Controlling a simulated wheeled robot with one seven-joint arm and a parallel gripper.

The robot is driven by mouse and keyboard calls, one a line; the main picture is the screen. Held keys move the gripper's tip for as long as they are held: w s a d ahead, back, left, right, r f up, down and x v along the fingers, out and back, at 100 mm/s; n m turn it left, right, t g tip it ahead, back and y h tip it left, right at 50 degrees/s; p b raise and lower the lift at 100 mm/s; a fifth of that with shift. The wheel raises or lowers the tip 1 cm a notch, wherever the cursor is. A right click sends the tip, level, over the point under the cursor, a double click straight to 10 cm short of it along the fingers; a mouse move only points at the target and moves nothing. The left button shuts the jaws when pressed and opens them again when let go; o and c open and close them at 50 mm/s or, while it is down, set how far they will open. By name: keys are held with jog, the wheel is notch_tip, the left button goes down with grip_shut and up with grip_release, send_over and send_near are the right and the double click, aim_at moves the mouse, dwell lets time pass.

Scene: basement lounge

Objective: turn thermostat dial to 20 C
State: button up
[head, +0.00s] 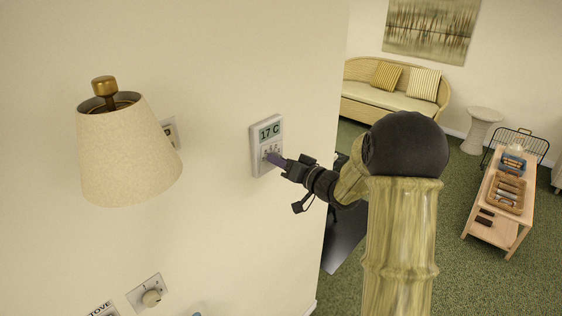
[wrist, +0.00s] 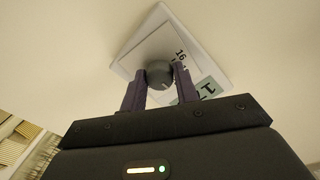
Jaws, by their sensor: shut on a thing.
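The thermostat (head: 254,150) is a white box on the wall, and its display (head: 270,132) reads 17 C. My gripper (head: 272,158) reaches it from the right and covers the dial in the head view. In the wrist view the thermostat (wrist: 151,35) appears tilted, with a number 16 printed near its dial. The round grey dial (wrist: 158,72) sits between the two fingertips of my gripper (wrist: 159,80), which is shut on it. Part of the display (wrist: 208,88) shows at the right, cut off by a finger.
A lamp with a cream shade (head: 125,155) stands out at the left. A second wall dial (head: 151,298) is low on the wall, by a plate lettered "TOVE". A wicker sofa (head: 390,103) and a wooden cart (head: 490,226) stand in the room at right, with green carpet between.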

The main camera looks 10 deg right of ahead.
jog(key=o, duration=0.9)
jog(key=shift+w, duration=0.1)
jog(key=shift+c, duration=0.2)
jog(key=shift+o, duration=0.6)
jog(key=shift+w+f, duration=0.15)
jog(key=b+v, duration=0.6)
jog(key=v, duration=1.1)
jog(key=shift+s+d, duration=0.2)
jog(key=shift+s, duration=0.15)
jog(key=shift+w, duration=0.1)
